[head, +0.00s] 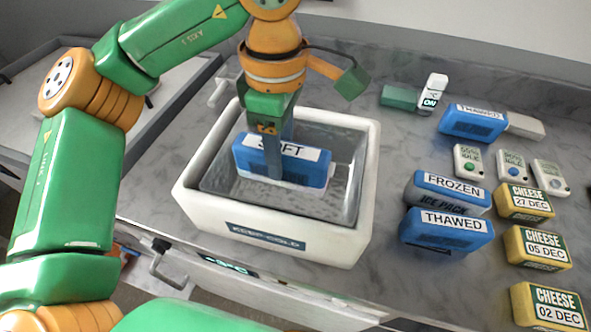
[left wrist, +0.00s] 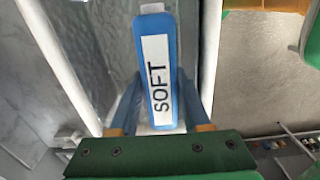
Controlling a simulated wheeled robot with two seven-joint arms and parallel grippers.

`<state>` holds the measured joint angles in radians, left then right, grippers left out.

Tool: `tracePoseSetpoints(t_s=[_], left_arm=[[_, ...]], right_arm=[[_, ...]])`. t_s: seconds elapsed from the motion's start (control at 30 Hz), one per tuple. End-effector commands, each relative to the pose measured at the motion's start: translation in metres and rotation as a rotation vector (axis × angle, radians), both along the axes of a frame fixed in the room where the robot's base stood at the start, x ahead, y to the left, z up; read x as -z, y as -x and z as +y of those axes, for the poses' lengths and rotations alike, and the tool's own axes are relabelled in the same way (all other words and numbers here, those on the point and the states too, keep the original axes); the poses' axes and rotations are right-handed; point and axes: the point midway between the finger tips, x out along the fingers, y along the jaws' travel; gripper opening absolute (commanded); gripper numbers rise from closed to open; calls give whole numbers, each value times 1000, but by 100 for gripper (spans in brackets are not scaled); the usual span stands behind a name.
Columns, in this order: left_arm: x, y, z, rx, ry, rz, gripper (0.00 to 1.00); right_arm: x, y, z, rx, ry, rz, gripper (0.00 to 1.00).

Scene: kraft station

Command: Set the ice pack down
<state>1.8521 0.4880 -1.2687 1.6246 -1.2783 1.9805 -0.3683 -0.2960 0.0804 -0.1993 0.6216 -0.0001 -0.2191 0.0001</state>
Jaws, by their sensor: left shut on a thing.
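A blue ice pack (head: 308,170) with a white label reading "SOFT" is at the white "KEEP COLD" box (head: 196,205), within its rim in the head view. My left gripper (head: 273,165) is shut on this ice pack from above. In the left wrist view the ice pack (left wrist: 158,70) stands between the two fingers of my left gripper (left wrist: 153,110). The box's inside is grey and looks otherwise empty. I cannot tell whether the pack touches the box floor. My right gripper does not show.
Right of the box lie ice packs marked "FROZEN" (head: 447,192) and "THAWED" (head: 447,231), and another "THAWED" pack (head: 472,122) behind. Yellow cheese packs (head: 537,249) line the right side. Small white timers (head: 468,162) stand behind them. Grey counter (head: 400,150) lies free beside the box.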

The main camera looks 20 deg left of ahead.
Motion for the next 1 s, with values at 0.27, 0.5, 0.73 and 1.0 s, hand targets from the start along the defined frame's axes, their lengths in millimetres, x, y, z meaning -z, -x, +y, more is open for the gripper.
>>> tracePoseSetpoints(t_s=[0.27,0.5,0.73,1.0], left_arm=[[59,2,1,2,-1,5,0],[87,1,0,2,1,0,0],[90,1,0,2,1,0,0],[90,1,0,1,1,1,60]], right_arm=[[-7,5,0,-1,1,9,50],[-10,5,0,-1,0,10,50],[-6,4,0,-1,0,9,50],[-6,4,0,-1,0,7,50]])
